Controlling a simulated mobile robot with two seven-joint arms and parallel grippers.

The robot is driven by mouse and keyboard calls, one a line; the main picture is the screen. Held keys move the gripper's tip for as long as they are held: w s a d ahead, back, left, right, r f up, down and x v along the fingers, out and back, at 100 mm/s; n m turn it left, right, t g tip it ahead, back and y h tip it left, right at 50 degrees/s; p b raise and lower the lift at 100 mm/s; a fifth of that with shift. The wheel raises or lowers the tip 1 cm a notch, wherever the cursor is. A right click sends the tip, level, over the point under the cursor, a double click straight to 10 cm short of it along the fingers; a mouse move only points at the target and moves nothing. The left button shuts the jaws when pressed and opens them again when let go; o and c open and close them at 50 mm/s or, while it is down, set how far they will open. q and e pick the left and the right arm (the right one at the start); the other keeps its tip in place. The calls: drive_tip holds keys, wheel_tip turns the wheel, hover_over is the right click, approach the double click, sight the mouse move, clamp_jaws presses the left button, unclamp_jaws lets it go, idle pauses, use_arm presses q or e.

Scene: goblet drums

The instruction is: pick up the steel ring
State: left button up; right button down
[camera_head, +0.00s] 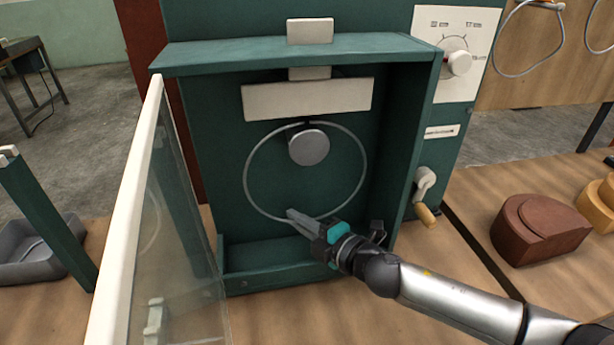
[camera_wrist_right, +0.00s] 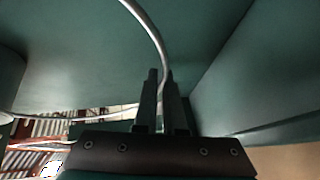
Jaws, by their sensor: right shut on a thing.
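The steel ring (camera_head: 364,181) is a thin grey hoop inside the open-fronted green cabinet (camera_head: 230,165). It hangs around a round grey knob (camera_head: 309,147) on the cabinet's back wall, its top close above the knob. My right gripper (camera_head: 292,216) reaches in from the lower right and is shut on the ring's bottom edge. In the right wrist view the ring (camera_wrist_right: 153,35) curves down between the two fingers (camera_wrist_right: 163,80). My left gripper is not in view.
A clear door with a white edge (camera_head: 133,200) stands open at the cabinet's left. A crank with a wooden handle (camera_head: 425,213) is on the right side. A brown block (camera_head: 538,229) lies on the bench at right. Other rings (camera_head: 527,74) hang at upper right.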

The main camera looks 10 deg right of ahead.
sight(295, 195)
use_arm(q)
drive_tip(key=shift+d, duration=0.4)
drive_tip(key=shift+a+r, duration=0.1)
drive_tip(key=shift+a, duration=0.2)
use_arm(e)
drive_tip(key=shift+r, duration=0.15)
drive_tip(key=shift+s+r+p, duration=0.2)
drive_tip(key=shift+r+p, duration=0.3)
drive_tip(key=shift+r, duration=0.05)
drive_tip(key=r+p, duration=0.1)
drive_tip(key=r, duration=0.1)
drive_tip(key=r+p, duration=0.1)
drive_tip(key=r, duration=0.1)
drive_tip(key=r+p, duration=0.1)
drive_tip(key=r, duration=0.1)
drive_tip(key=shift+s, duration=0.3)
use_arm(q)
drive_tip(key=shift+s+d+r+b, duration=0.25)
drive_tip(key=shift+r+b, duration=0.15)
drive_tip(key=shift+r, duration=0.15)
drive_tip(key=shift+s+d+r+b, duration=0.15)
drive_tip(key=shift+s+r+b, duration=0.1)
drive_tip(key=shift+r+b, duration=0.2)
use_arm(e)
drive_tip(key=s, duration=1.9)
drive_tip(key=shift+f, duration=0.15)
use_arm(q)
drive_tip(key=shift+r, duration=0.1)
